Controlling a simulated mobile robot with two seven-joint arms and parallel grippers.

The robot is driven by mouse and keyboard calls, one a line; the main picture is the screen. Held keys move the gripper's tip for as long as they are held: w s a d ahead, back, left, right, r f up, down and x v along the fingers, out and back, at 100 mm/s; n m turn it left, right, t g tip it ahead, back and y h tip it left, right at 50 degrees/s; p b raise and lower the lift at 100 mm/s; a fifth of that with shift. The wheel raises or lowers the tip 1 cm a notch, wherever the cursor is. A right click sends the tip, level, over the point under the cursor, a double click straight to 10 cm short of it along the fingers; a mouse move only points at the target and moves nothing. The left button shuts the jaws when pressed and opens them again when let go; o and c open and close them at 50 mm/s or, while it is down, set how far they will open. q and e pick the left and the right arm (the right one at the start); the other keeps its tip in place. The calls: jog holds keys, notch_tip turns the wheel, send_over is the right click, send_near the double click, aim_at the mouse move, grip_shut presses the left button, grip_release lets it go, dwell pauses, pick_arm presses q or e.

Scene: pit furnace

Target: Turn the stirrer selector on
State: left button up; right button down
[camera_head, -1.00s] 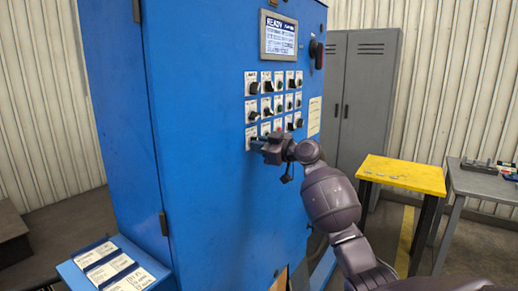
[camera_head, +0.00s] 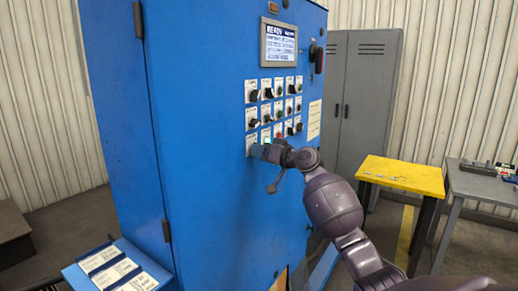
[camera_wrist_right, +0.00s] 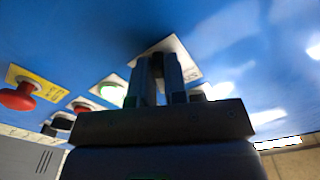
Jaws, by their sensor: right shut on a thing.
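The blue control cabinet (camera_head: 205,200) carries a panel of several small selectors and buttons on white plates. My right gripper (camera_head: 258,151) is at the lower-left control of the panel. In the right wrist view its two fingers (camera_wrist_right: 155,82) are shut on a dark selector knob (camera_wrist_right: 158,66) in front of a white plate (camera_wrist_right: 178,52). The fingers hide most of the knob, and its label cannot be read. A green-lit button (camera_head: 266,141) shows just beside the gripper; it also shows in the wrist view (camera_wrist_right: 110,91). My left gripper is not in view.
A display (camera_head: 279,43) reading READY sits above the controls. A red mushroom button (camera_wrist_right: 18,97) on a yellow plate is at the wrist view's left. A yellow table (camera_head: 402,174) and grey lockers (camera_head: 365,85) stand to the right. Cards (camera_head: 112,268) lie on a shelf lower left.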

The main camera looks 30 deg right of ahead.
jog(key=shift+m, duration=0.5)
jog(key=c, duration=1.2)
grip_release()
jog(key=shift+o, duration=0.2)
jog(key=b+v, duration=0.1)
jog(key=v, duration=0.9)
jog(key=shift+s+d+b, duration=0.15)
jog(key=shift+s+b, duration=0.15)
jog(key=shift+s, duration=0.05)
